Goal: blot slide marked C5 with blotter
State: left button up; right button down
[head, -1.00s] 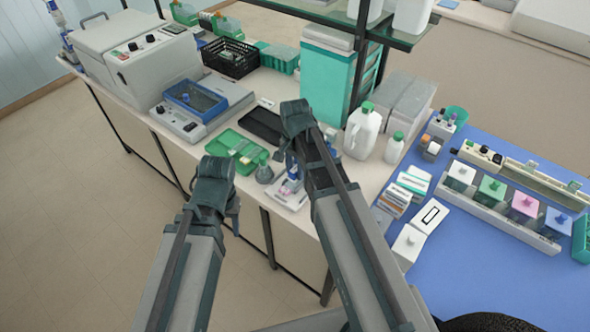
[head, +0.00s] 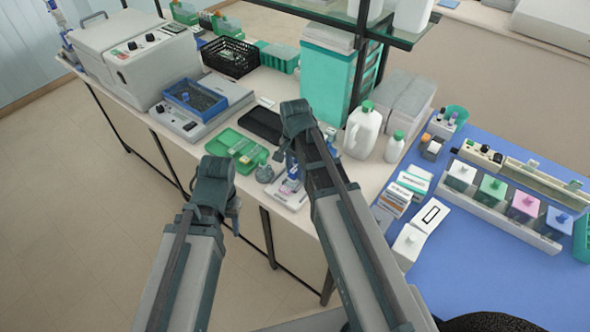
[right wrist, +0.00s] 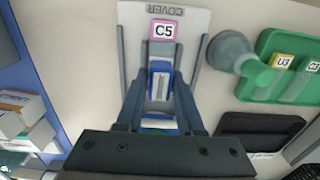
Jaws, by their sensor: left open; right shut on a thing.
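The slide marked C5 (right wrist: 165,29) has a pink-edged label and lies on a pale plate (right wrist: 193,22) printed COVER. The plate also shows in the head view (head: 287,199). My right gripper (right wrist: 160,95) is shut on the blue-and-white blotter (right wrist: 158,122), which is over the slide just below its label. The blotter and fingers hide most of the slide, and I cannot tell whether the blotter touches it. My left gripper (head: 233,207) is open and empty in front of the bench edge, its fingers partly hidden by its wrist.
A grey flask-like object (right wrist: 232,52) stands beside the plate, close to my right gripper. Beyond it is a green tray (right wrist: 262,82) with slides marked U3 and C3. A black tray (head: 262,124) lies behind. White jugs and boxes crowd the right side.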

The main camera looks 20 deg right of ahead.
jog(key=shift+f+b, duration=0.45)
jog(key=shift+f, duration=0.05)
dwell(1.6)
jog(key=shift+r, duration=0.1)
notch_tip(320, 180, up, 7)
jog(key=p, duration=0.7)
dwell(0.6)
